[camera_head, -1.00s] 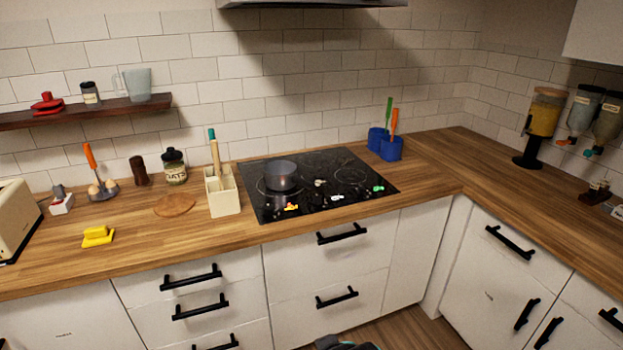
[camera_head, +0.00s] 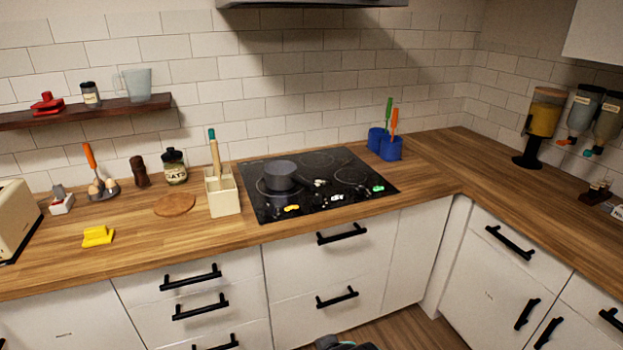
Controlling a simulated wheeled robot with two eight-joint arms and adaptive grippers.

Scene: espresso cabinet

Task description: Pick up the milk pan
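A small dark grey pan (camera_head: 281,178) stands upright on the left part of the black cooktop (camera_head: 345,204). It is the only pan in view. Neither of my grippers is clearly in view. Only a dark part of my own body shows at the bottom edge, well below and away from the pan.
A cream utensil holder (camera_head: 224,198) stands just left of the cooktop, and blue utensil pots (camera_head: 391,150) stand behind its right side. Small coloured items lie on the cooktop's front. A wooden board (camera_head: 175,205) and yellow object (camera_head: 98,236) lie further left.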

